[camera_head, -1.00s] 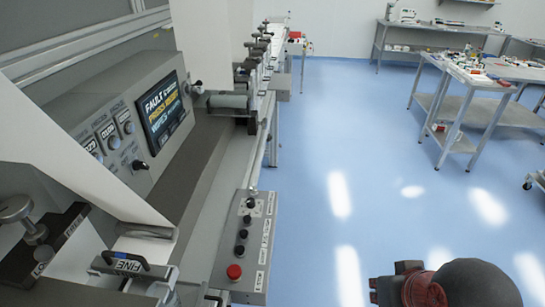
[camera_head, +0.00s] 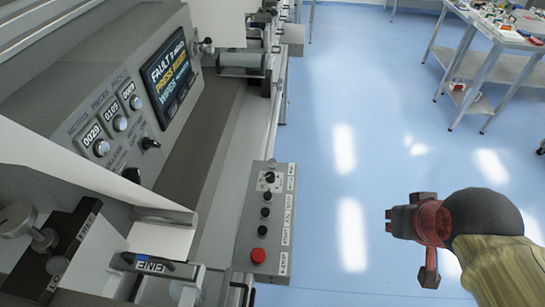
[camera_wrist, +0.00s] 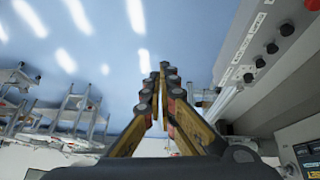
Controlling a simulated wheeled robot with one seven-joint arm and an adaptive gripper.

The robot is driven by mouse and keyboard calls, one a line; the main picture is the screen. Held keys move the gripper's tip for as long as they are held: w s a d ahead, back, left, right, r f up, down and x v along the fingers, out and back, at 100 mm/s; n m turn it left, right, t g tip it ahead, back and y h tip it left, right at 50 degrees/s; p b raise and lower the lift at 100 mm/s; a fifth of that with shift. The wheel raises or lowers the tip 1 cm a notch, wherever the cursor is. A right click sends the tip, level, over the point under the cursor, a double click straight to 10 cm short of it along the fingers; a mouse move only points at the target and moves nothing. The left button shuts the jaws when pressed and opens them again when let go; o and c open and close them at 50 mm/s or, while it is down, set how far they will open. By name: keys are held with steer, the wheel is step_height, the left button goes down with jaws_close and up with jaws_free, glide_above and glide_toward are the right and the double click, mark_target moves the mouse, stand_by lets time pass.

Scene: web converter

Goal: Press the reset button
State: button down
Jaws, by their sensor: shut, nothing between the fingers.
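A grey control box (camera_head: 248,225) is on the machine's near edge in the head view. It carries a red mushroom button (camera_head: 258,256), several black buttons (camera_head: 265,212) in a row, and a dial-like knob (camera_head: 270,178) at the far end. Its labels are too small to read, so I cannot tell which is the reset button. The wrist view shows the box at upper right, with the red button (camera_wrist: 312,4) and black buttons (camera_wrist: 272,48). My gripper (camera_head: 390,219) is right of the box, apart from it, over the floor. Its fingers (camera_wrist: 163,70) meet at the tips, empty.
A tilted screen (camera_head: 167,77) shows a fault message with "PRESS" on its yellow line. Counters (camera_head: 120,123) sit left of it. A metal bracket labelled "FINE" (camera_head: 150,265) is at the front left. A worktable (camera_head: 490,70) stands far right. The floor (camera_head: 330,200) between is clear.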

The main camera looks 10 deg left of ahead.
steer(key=w+a+r+n+t+p, duration=0.1)
steer(key=w+a+r+n+p, duration=0.2)
steer(key=w, duration=0.5)
steer(key=w+a+n+y+p, duration=0.1)
steer(key=w+a+n+p, duration=0.15)
steer(key=w+p, duration=0.45)
steer(key=w+a+r+n+t+p, duration=0.1)
steer(key=w+a+r+n+p, duration=0.2)
steer(key=w, duration=0.6)
steer(key=n+g+y+p, duration=0.1)
steer(key=n+y+p, duration=0.5)
steer(key=n+p, duration=0.4)
glide_above(271, 162)
steer(key=p, duration=0.1)
step_height(271, 162, down, 12)
steer(key=m, duration=0.1)
steer(key=shift+r, duration=0.2)
steer(key=shift+f, duration=0.1)
step_height(271, 162, down, 9)
steer(key=b, duration=0.7)
steer(key=shift+r, duration=0.2)
steer(key=shift+f, duration=0.1)
steer(key=shift+f+b, duration=0.25)
steer(key=shift+b, duration=0.2)
